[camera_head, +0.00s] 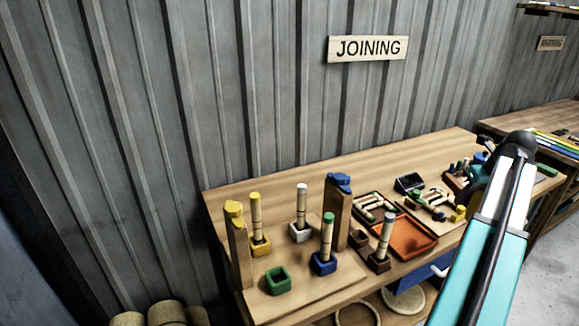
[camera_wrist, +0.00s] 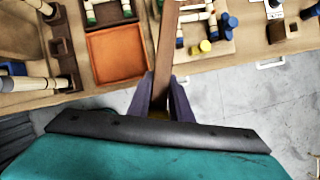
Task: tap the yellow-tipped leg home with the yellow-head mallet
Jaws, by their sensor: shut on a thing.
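The yellow-tipped leg (camera_head: 255,215) stands nearly upright in a yellow socket block (camera_head: 261,247) on the bench at the left. I cannot tell how deep it sits. My gripper (camera_wrist: 161,95) is shut on a wooden handle (camera_wrist: 166,50), which runs away from the jaws over the bench edge in the wrist view. I take this as the mallet's handle; its head is not clearly visible. In the head view my arm hides the jaws, and they are to the right of the leg, well apart from it.
Other legs stand in a white block (camera_head: 301,232), a blue block (camera_head: 323,263) and a brown block (camera_head: 376,262). A green block (camera_head: 277,281) is empty. Tall wooden posts with yellow (camera_head: 238,250) and blue (camera_head: 338,210) tops flank them. An orange tray (camera_head: 407,238) lies farther right.

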